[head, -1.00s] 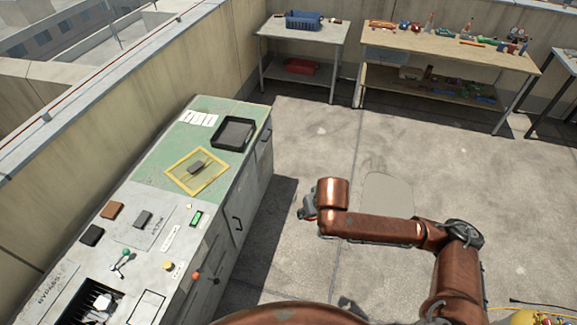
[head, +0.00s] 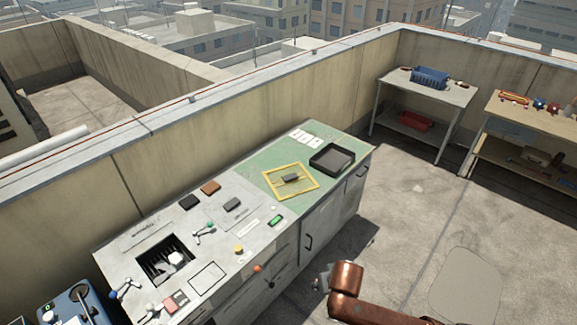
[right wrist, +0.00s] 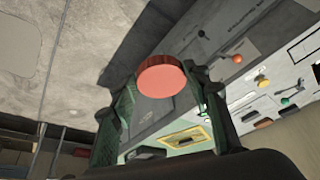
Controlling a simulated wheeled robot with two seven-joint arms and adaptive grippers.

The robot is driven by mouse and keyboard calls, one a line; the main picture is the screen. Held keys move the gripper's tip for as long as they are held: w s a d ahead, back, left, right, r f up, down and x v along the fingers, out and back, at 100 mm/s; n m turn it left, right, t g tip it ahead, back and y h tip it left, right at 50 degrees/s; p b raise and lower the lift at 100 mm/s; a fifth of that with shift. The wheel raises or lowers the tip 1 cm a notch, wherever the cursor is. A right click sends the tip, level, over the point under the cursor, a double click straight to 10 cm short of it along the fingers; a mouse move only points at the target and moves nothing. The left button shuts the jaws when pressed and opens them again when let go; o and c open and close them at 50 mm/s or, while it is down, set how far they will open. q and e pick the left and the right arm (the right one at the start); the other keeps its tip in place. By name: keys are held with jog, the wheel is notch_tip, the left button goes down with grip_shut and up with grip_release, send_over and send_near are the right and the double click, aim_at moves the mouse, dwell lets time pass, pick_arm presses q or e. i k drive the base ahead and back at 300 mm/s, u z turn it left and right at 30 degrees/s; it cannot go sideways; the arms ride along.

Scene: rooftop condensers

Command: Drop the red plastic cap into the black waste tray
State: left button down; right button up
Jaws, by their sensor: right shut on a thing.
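The red plastic cap (right wrist: 162,78) shows as a round disc between the fingertips of my right gripper (right wrist: 165,88) in the right wrist view. The fingers are shut on it. In the head view my right gripper (head: 322,282) is at the lower middle, in front of the cabinet and over the floor side; the cap cannot be made out there. The black waste tray (head: 324,169) is a shallow square tray on the green far end of the cabinet top, beyond my gripper. My left gripper is not in view.
The cabinet top (head: 222,232) holds a yellow-framed panel (head: 271,184) with a dark block (head: 291,178), switches, knobs and a slotted recess (head: 153,270). A parapet runs behind it. Two tables stand at the back right, one with a blue basket (head: 430,78). The floor between is clear.

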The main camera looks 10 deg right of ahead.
aim_at(334, 161)
jog(key=z, duration=1.05)
jog(key=i, duration=1.05)
jog(key=z, duration=0.65)
jog(key=i, duration=1.35)
jog(key=u, duration=1.25)
jog(key=i, duration=0.9)
jog(key=u, duration=1.05)
